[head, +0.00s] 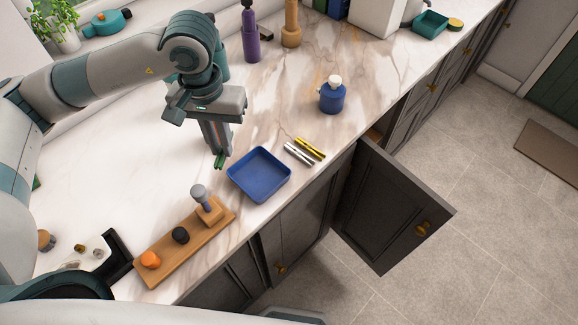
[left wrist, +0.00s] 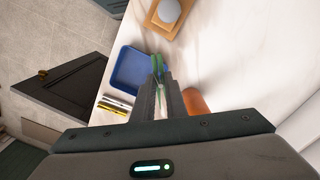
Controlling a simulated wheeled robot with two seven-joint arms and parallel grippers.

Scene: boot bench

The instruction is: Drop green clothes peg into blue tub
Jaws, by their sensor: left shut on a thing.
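The green clothes peg (head: 219,161) is between the fingertips of my left gripper (head: 217,150), which is shut on it. In the left wrist view the peg (left wrist: 157,62) sticks out past the fingertips. The blue tub (head: 259,175) is a shallow square tray on the marble counter, and it looks empty. In the head view the gripper is just left of the tub's far left corner, and I cannot tell its exact height. In the left wrist view the tub (left wrist: 128,72) lies just left of the peg. My right gripper is not in view.
A wooden board (head: 190,243) with an orange knob, a black knob and a grey-topped peg lies in front-left of the tub. Silver and yellow cylinders (head: 304,150) lie right of it. A blue bottle (head: 332,95) stands farther back. A cabinet door (head: 385,205) hangs open below.

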